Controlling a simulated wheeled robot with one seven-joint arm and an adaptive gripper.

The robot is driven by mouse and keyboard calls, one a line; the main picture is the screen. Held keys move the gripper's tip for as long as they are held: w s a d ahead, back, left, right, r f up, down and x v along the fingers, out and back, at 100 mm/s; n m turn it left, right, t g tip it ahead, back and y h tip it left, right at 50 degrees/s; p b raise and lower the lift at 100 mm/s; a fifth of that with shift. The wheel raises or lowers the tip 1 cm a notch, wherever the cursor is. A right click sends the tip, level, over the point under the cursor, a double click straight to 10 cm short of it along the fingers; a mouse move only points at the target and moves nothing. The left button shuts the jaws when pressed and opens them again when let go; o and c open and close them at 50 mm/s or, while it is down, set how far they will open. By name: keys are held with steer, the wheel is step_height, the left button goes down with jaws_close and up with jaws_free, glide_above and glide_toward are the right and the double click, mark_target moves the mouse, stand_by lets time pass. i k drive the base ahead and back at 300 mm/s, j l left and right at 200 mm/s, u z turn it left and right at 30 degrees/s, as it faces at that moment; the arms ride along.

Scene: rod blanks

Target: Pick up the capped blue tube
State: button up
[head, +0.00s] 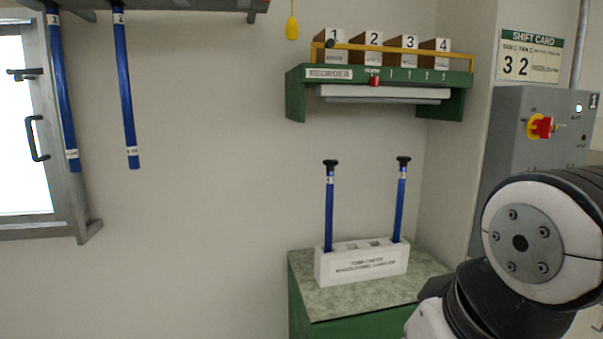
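Two blue tubes with black caps stand upright in a white holder block (345,265). One capped blue tube (329,215) is in its left end and the other capped blue tube (399,208) is in its right end. Each has a small white label below the cap, too small to read surely. Two more blue tubes hang from an overhead rack at upper left: the left hanging tube (64,95) and the right hanging tube (126,95). They have white labels near their ends, and no black caps show on them. My gripper is out of view; only part of my arm shows at lower right.
The holder stands on a green cabinet with a speckled top (315,295). Above it is a green wall shelf (294,95) with several numbered boxes. A grey control box (510,130) with a red-yellow switch is at right. The wall between the hanging tubes and the holder is clear.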

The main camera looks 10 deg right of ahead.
mark_target(403, 160)
steer(key=i+j+z, duration=0.1)
steer(key=i+j, duration=0.35)
steer(key=i, duration=0.15)
steer(key=i+j, duration=0.5)
steer(key=i+l+z, duration=0.05)
